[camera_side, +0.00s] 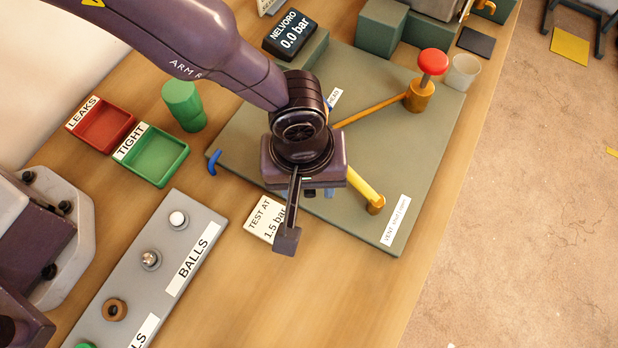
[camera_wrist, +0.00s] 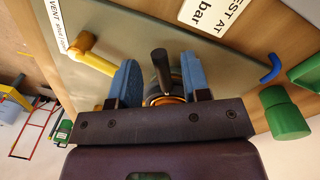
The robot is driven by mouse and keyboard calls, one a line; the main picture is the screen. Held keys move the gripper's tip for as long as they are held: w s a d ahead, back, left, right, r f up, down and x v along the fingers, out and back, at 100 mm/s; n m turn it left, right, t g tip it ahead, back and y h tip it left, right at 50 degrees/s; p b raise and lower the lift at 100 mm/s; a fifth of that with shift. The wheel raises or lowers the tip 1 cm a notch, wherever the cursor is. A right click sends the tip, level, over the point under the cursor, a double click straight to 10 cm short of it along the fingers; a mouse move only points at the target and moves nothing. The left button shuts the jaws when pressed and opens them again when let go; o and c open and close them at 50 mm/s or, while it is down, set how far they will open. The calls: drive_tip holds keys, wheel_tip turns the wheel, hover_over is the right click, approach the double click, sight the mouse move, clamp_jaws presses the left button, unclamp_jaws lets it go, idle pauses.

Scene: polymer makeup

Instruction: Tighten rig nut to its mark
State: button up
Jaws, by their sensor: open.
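My gripper (camera_side: 317,193) is over the near part of the grey-green rig board (camera_side: 410,150). In the wrist view my gripper (camera_wrist: 159,78) is open, with a blue finger on each side of a dark post (camera_wrist: 160,66) and a round part with an orange rim (camera_wrist: 166,98), which may be the rig nut. I cannot tell whether the fingers touch it. My gripper body hides this part in the side view. No tightening mark can be made out. The gauge (camera_side: 290,41) reads 0.0 bar.
Brass pipes (camera_side: 372,107) and a red knob (camera_side: 433,62) stand on the board. A "TEST AT 1.5 bar" card (camera_side: 264,217) lies in front. The red tray (camera_side: 103,127), green tray (camera_side: 152,156), green cylinder (camera_side: 184,106) and balls rack (camera_side: 150,285) are left.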

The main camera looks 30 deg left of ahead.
drive_tip(key=shift+f, duration=0.55)
clamp_jaws()
